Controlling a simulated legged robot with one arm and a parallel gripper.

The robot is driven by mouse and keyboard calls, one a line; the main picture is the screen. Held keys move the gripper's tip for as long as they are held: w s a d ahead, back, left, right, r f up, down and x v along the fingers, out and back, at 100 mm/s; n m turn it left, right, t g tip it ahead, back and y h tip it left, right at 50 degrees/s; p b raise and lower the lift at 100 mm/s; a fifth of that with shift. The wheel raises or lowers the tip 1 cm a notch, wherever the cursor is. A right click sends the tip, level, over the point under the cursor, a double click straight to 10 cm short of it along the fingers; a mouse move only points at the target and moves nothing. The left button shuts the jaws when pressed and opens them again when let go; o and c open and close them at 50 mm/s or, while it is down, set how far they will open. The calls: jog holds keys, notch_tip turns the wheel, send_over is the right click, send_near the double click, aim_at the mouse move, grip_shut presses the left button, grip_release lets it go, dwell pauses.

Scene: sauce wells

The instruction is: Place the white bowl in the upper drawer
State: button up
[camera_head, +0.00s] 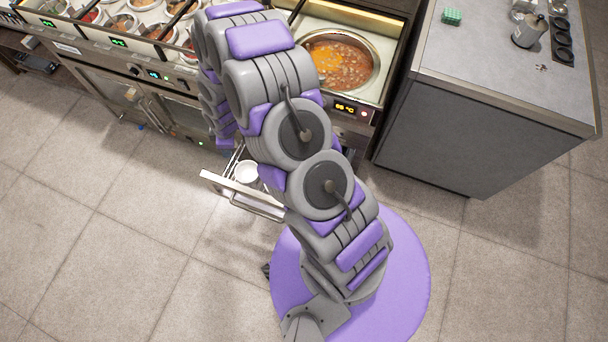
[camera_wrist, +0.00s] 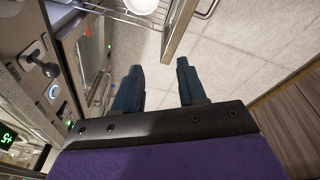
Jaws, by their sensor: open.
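A small white bowl (camera_head: 246,172) sits in a pulled-out drawer (camera_head: 240,195) below the sauce-well counter, left of my arm. In the wrist view the bowl (camera_wrist: 141,5) is cut off by the top edge and rests on the drawer's wire rack (camera_wrist: 110,9). The drawer's front panel (camera_wrist: 180,28) stands beside it. My gripper (camera_wrist: 159,66) is open, with nothing between its fingers, and is apart from the bowl. In the head view my arm hides the gripper. I cannot tell whether this drawer is the upper one.
The counter holds several sauce wells and a large well of orange-brown soup (camera_head: 341,62). A grey cabinet (camera_head: 480,130) stands at the right. The tiled floor (camera_head: 110,240) at the left is clear. A cabinet front with a knob (camera_wrist: 45,65) is close to the gripper's left.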

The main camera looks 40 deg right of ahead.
jog(key=s+d+r+m, duration=0.1)
jog(key=s+r+m, duration=0.1)
jog(key=s+r, duration=0.35)
jog(key=s+r+m+g, duration=0.1)
jog(key=s+r, duration=0.1)
jog(key=r, duration=0.7)
jog(key=s+d+r+m, duration=0.1)
jog(key=s+r+m, duration=0.1)
jog(key=s+r, duration=0.35)
jog(key=s+d+r+m+g, duration=0.1)
jog(key=s+r+m, duration=0.2)
jog(key=s+r, duration=0.4)
jog(key=s+d+r+m+g+h, duration=0.1)
jog(key=s+r+m, duration=0.3)
jog(key=s, duration=1.1)
notch_tip(320, 180, up, 3)
jog(key=shift+s+d+r, duration=0.1)
jog(key=shift+s+d, duration=0.15)
jog(key=shift+d, duration=0.35)
